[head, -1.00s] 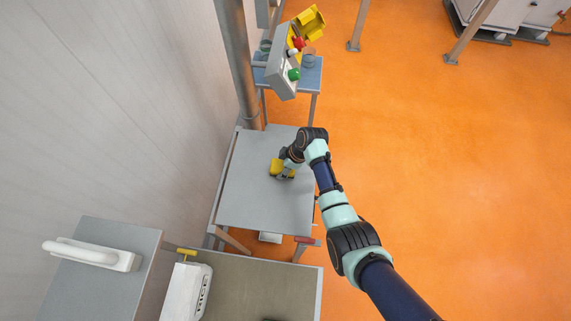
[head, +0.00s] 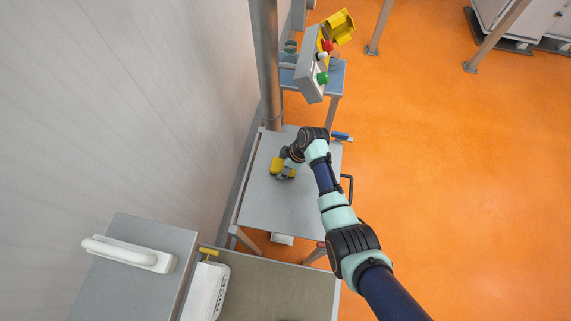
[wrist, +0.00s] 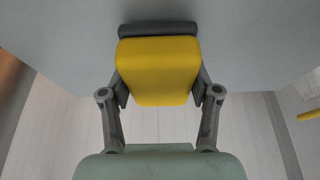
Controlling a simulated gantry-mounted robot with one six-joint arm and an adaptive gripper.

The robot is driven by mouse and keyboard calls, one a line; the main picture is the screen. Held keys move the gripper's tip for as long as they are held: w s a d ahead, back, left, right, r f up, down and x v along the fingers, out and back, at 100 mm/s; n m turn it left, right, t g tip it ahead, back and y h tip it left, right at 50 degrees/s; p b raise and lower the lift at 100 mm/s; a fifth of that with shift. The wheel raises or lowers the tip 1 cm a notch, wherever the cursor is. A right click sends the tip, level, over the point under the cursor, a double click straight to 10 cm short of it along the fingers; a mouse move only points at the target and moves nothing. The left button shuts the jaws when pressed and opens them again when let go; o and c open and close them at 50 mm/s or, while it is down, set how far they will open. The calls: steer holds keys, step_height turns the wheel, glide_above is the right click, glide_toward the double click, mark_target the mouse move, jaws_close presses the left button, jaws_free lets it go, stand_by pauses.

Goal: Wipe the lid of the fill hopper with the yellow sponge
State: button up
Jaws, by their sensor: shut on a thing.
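The yellow sponge (head: 278,166) is held in my gripper (head: 283,173), over the upper left part of a flat grey top (head: 268,210). This top looks like the fill hopper's lid. In the wrist view the sponge (wrist: 158,70) sits between the two fingers of my gripper (wrist: 160,88), which are shut on its sides. A dark grey strip shows along its far edge, against or close to the grey surface (wrist: 70,40). I cannot tell if they touch.
A black handle (head: 350,188) and a blue item (head: 342,137) are at the top's right edge. A pipe (head: 267,70) and wall (head: 150,100) stand left. A control box (head: 311,75) with buttons is beyond. A white handle (head: 125,252) on a grey box is nearer.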

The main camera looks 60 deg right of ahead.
steer(key=shift+w+p+v, duration=0.25)
steer(key=shift+p+v, duration=0.05)
steer(key=shift+v, duration=0.85)
step_height(320, 180, up, 5)
steer(key=p, duration=0.4)
steer(key=shift+r+p, duration=0.2)
steer(key=shift+p, duration=0.1)
